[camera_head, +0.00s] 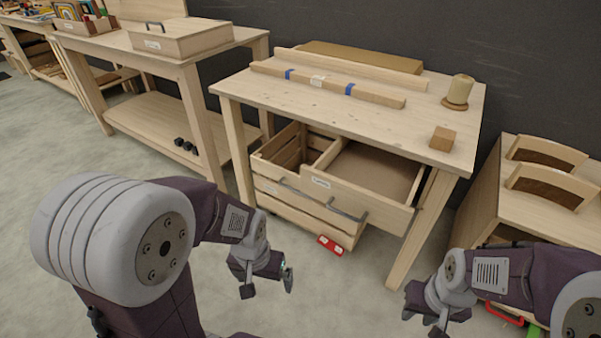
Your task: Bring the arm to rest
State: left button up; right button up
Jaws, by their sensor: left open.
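My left gripper (268,284) hangs in front of the table, near the lower middle of the head view. Its two fingers are apart with nothing between them. The open drawer (360,200) is beyond it, and the gripper does not appear to touch it. My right gripper (422,323) is low at the right, close to the bottom edge of the view. Its fingers look apart, and I see nothing held. My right arm runs out of view at the lower right.
A wooden table (340,112) stands ahead with wooden bars (325,85), a spool (458,92) and a small block (442,139) on it. A crate (290,205) and red object (330,245) lie below. A cabinet (550,205) stands right, another bench (120,45) left. Grey floor is clear left.

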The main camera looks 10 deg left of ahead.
notch_tip(320, 180, up, 28)
jog(key=p, duration=2.6)
jog(key=shift+r, duration=0.2)
